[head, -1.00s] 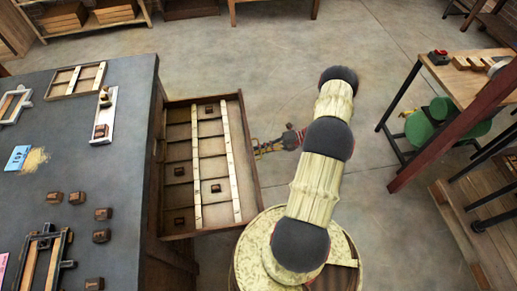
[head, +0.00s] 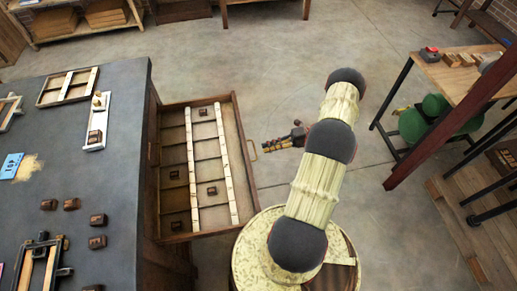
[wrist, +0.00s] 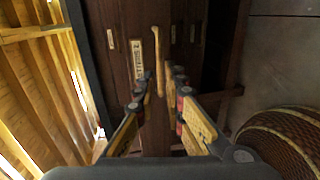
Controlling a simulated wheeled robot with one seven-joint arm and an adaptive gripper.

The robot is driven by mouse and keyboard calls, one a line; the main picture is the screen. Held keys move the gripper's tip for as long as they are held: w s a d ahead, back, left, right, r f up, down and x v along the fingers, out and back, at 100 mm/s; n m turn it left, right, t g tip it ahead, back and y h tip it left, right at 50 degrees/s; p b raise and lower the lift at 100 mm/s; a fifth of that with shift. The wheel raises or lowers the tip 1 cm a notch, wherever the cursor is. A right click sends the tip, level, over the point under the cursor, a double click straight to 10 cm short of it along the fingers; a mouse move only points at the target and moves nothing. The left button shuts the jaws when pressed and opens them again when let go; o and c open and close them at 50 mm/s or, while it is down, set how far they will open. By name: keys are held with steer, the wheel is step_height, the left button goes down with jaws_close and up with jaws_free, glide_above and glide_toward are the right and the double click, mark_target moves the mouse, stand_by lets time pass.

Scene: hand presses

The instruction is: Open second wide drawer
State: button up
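A wide wooden drawer (head: 240,190) stands pulled out from the right side of the dark-topped bench, with slats and several small dark blocks inside. Its brass handle (head: 252,150) is on the outer front. The handle (wrist: 157,62) lies ahead of the fingertips, beside a pale label plate (wrist: 137,55) on a dark front. Which drawer in the stack this is, I cannot tell.
The bench top (head: 110,165) at left holds small blocks, trays and frames. The floor between is clear. A woven round object (wrist: 285,145) is at right in the wrist view.

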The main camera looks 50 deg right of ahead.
steer(key=shift+v, duration=2.8)
